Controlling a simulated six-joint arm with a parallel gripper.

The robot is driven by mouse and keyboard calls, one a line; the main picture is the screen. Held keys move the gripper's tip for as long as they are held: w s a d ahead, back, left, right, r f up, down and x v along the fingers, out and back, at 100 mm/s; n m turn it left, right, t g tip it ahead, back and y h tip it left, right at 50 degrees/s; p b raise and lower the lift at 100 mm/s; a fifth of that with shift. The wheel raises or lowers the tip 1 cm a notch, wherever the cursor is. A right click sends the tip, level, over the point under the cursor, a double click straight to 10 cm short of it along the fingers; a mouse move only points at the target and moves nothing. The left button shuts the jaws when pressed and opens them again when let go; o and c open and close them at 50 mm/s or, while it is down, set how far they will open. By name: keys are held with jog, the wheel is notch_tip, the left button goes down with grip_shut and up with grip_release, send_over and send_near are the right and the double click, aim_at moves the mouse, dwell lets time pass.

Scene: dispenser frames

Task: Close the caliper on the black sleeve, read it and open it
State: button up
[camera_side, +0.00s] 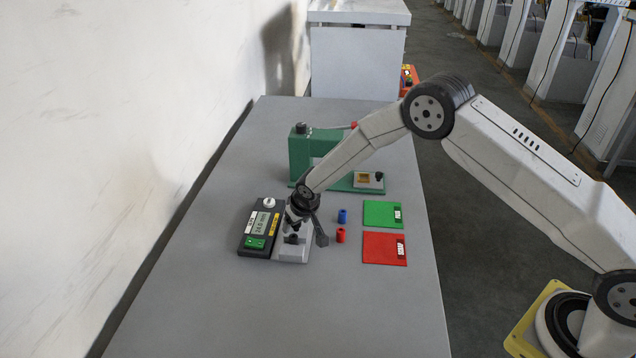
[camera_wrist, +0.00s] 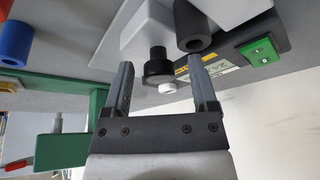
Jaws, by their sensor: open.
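The black sleeve (camera_wrist: 195,28) stands on the light grey block (camera_wrist: 145,20) of the caliper in the wrist view; it is a small dark shape (camera_side: 292,239) in the side view. A black flanged knob (camera_wrist: 158,68) is beside it, with a white knob (camera_wrist: 167,88) behind. The caliper's black base (camera_side: 249,251) carries a lit display (camera_side: 260,224) and a green button (camera_side: 255,242); the digits are too small to read surely. My gripper (camera_side: 306,228) is open and empty above the grey block. In the wrist view its fingers (camera_wrist: 163,75) flank the flanged knob, apparently without touching it.
A blue sleeve (camera_side: 342,216) and a red sleeve (camera_side: 340,235) stand right of the caliper. A green pad (camera_side: 378,213) and a red pad (camera_side: 378,250) lie farther right. A green press-like fixture (camera_side: 300,155) stands behind. The table's front (camera_side: 280,320) is clear.

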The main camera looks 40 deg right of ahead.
aim_at(304, 237)
jog(key=shift+r, duration=0.2)
jog(key=v, duration=0.7)
jog(key=shift+s+r, duration=0.15)
jog(key=shift+s, duration=0.05)
